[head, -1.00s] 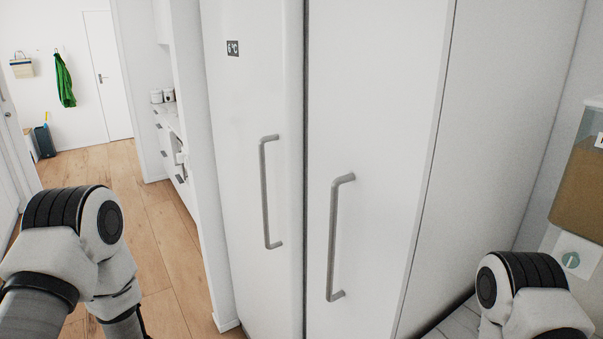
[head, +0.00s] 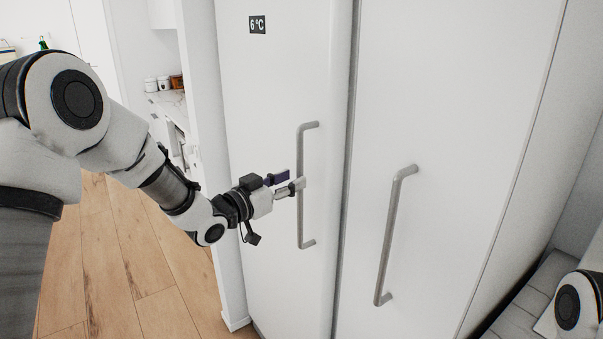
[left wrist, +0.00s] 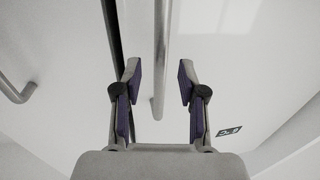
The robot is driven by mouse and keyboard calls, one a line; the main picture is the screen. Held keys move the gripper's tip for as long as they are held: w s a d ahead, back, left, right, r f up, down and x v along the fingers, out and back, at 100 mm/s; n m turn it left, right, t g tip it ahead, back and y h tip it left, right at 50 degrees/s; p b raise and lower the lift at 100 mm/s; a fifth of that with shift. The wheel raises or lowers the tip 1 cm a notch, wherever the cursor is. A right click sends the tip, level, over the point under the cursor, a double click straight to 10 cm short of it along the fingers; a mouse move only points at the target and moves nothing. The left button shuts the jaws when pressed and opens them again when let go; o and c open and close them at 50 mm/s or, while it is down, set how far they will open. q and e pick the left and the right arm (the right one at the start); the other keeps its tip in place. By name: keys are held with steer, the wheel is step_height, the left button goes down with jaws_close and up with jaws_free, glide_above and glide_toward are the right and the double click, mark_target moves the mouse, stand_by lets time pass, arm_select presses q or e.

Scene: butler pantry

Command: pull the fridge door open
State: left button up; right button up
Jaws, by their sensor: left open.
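The fridge door (head: 270,90) is the tall white panel with the 6 °C display, and it looks closed. Its grey vertical bar handle (head: 301,225) is in the middle of the head view. My left gripper (head: 296,178) is open at mid-height of this handle, its fingertips close to the bar. In the left wrist view the handle (left wrist: 161,50) runs between the two spread fingers (left wrist: 159,68), with a gap on each side. I cannot tell how deep the bar sits between them. My right gripper is out of view; only part of my right arm shows at bottom right.
A second white door (head: 450,130) with its own bar handle (head: 386,235) adjoins on the right. A counter (head: 172,105) with jars stands behind on the left. The wooden floor (head: 130,265) in front of the fridge on the left is clear.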

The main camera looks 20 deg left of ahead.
arm_select(q)
steer(key=x, duration=0.3)
steer(key=shift+w+d+p, duration=0.15)
steer(key=shift+w+p, duration=0.2)
steer(key=shift+p, duration=0.05)
jaws_close()
steer(key=shift+s+f, duration=0.1)
